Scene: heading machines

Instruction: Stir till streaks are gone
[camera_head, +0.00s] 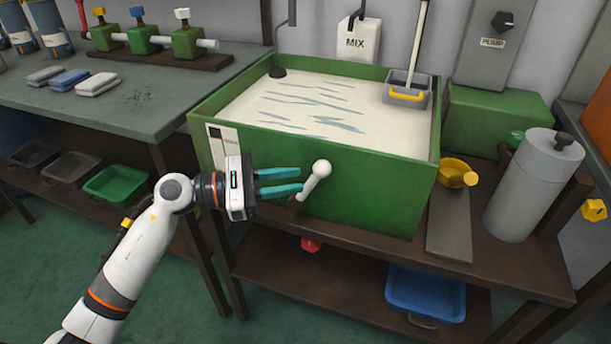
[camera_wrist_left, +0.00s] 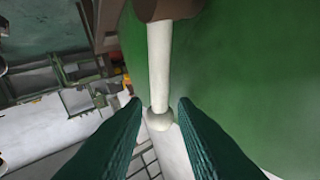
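A green tank (camera_head: 330,178) on a dark bench holds pale liquid (camera_head: 320,101) with several blue-grey streaks on its surface. A white crank handle (camera_head: 313,180) sticks out from the tank's front wall, tilted. My left gripper (camera_head: 300,179) is at the handle, its teal fingers pointing right. In the left wrist view the white handle (camera_wrist_left: 159,70) runs from a brown part down to a round knob (camera_wrist_left: 158,119) between the two fingers. The fingers are apart, with a gap beside the knob. My right gripper is not in view.
A grey cylinder (camera_head: 534,185) and a yellow cup (camera_head: 456,173) stand to the right. A workbench (camera_head: 140,110) is at the left. A blue bin (camera_head: 425,293) sits on the shelf below.

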